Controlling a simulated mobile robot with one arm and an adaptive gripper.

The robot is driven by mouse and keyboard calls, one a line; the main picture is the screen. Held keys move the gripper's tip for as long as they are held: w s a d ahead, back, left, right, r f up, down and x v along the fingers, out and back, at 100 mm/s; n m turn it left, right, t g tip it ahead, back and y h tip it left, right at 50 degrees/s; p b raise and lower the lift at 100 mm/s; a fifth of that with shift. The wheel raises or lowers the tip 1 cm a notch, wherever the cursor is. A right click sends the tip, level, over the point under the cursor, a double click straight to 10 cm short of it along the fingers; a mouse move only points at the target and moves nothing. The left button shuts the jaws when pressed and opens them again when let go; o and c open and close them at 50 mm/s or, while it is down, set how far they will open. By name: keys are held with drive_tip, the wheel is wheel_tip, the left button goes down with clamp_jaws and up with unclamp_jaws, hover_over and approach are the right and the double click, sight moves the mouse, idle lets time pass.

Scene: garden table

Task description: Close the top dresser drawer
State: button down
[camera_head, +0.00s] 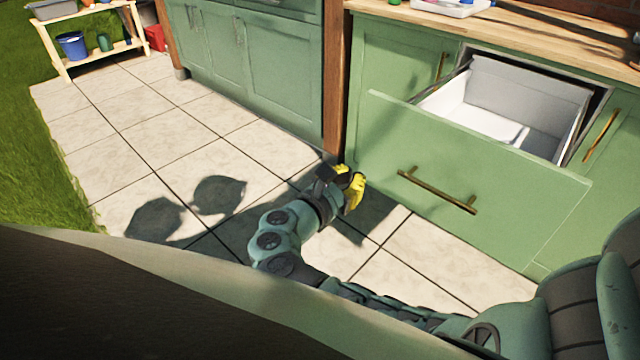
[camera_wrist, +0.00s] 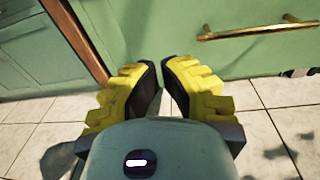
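The top dresser drawer (camera_head: 480,175) is a wide green front with a brass bar handle (camera_head: 437,190), pulled well out of the green dresser in the head view. Its white inside (camera_head: 495,105) shows and looks mostly empty. In the wrist view, part of the green front and the brass handle (camera_wrist: 258,32) lie at the upper right. My gripper (camera_head: 351,184), with yellow fingers, is low over the tiles, left of the drawer front and apart from the handle. In the wrist view, its fingers (camera_wrist: 160,66) stand a narrow gap apart with nothing between them.
A wooden post (camera_head: 336,75) stands at the dresser's left end, near my gripper. Green cabinets (camera_head: 250,60) are beyond it. A wooden shelf (camera_head: 95,62) with a blue bucket (camera_head: 72,46) is at the far left. The tiled floor (camera_head: 140,130) is clear.

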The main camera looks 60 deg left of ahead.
drive_tip(key=s+f+b, duration=0.1)
drive_tip(key=s, duration=0.1)
drive_tip(key=t+h+b, duration=0.1)
drive_tip(key=b, duration=0.3)
approach(393, 151)
drive_tip(key=x, duration=0.6)
drive_tip(key=shift+w+a+f, duration=0.1)
drive_tip(key=shift+w+f, duration=0.05)
drive_tip(key=shift+w, duration=0.2)
drive_tip(key=shift+x, duration=0.75)
